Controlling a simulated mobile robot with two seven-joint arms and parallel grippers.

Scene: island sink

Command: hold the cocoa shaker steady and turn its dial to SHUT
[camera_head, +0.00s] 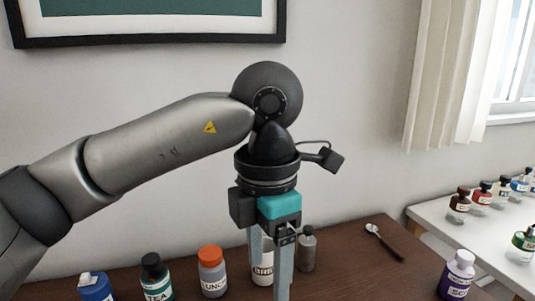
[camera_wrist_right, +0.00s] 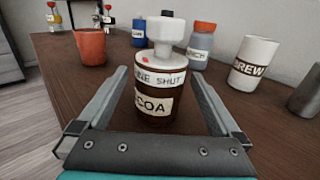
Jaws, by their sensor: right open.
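The cocoa shaker (camera_wrist_right: 155,95) stands upright on the brown table in the right wrist view. It is a dark brown jar with a COCOA label and a white band whose visible lettering reads "NE" and "SHUT". Its white dial top (camera_wrist_right: 158,35) has a block-like knob, and a red mark on its rim sits above the "NE" lettering, left of SHUT. My right gripper (camera_wrist_right: 157,76) is open, one finger either side of the shaker, with gaps showing. My left gripper (camera_head: 268,268) points down with its fingers apart; its tips are cut off. The shaker is not visible in the head view.
A red mug (camera_wrist_right: 91,47) stands left of the shaker, and a white BREW canister (camera_wrist_right: 254,64) to the right. Behind are an orange-capped jar (camera_wrist_right: 200,47) and a blue bottle (camera_wrist_right: 139,33).

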